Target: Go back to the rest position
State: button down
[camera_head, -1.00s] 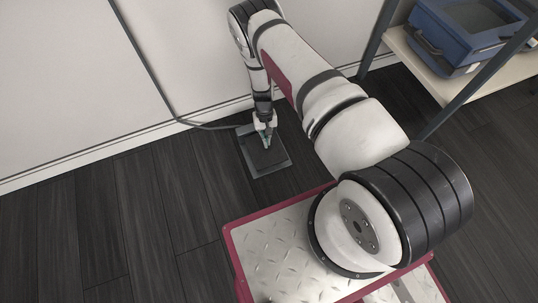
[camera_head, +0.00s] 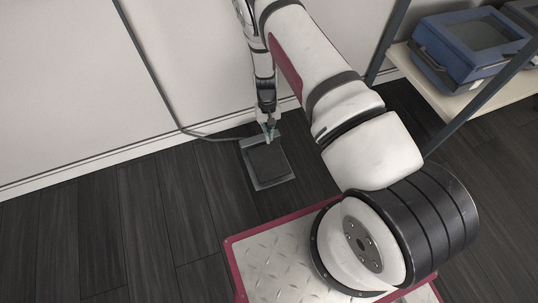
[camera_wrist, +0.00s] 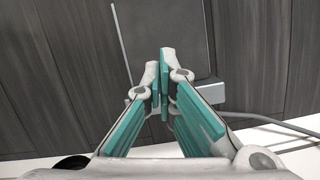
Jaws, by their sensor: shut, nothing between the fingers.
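My gripper (camera_head: 269,133) points down over the floor, in front of the white wall. It also shows in the wrist view (camera_wrist: 164,85), where its teal-padded fingers meet at the tips with nothing between them. Below it a dark square pedal-like plate on a grey base (camera_head: 268,165) lies on the floor. The plate also shows in the wrist view (camera_wrist: 170,28), beyond the fingertips. The gripper appears above the plate's back part; whether it touches the plate cannot be told.
A cable (camera_head: 208,136) runs from the base to the wall and up it. At the right, a rack with a pale shelf (camera_head: 463,99) and dark posts holds a blue crate (camera_head: 468,50). The dark wooden floor (camera_head: 110,225) at left is clear.

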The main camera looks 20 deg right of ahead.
jog(key=s+a+v, duration=0.1)
jog(key=a+v, duration=0.1)
jog(key=v, duration=0.8)
jog(key=s+a+r+v, duration=0.1)
jog(key=s+v, duration=0.1)
jog(key=v, duration=0.8)
jog(key=s+a+r+t+y, duration=0.1)
jog(key=s+r, duration=0.2)
jog(key=r, duration=0.6)
jog(key=s+r, duration=0.3)
jog(key=r, duration=0.6)
jog(key=s+r+n+t+p, duration=0.1)
jog(key=s+r+n, duration=0.1)
jog(key=s+r, duration=1.25)
jog(key=s+d+r+t+h, duration=0.1)
jog(key=s+d+r+h, duration=0.1)
jog(key=s, duration=1.6)
notch_tip(320, 180, up, 39)
jog(key=t+p, duration=0.4)
jog(key=p, duration=3.4)
jog(key=shift+r, duration=0.15)
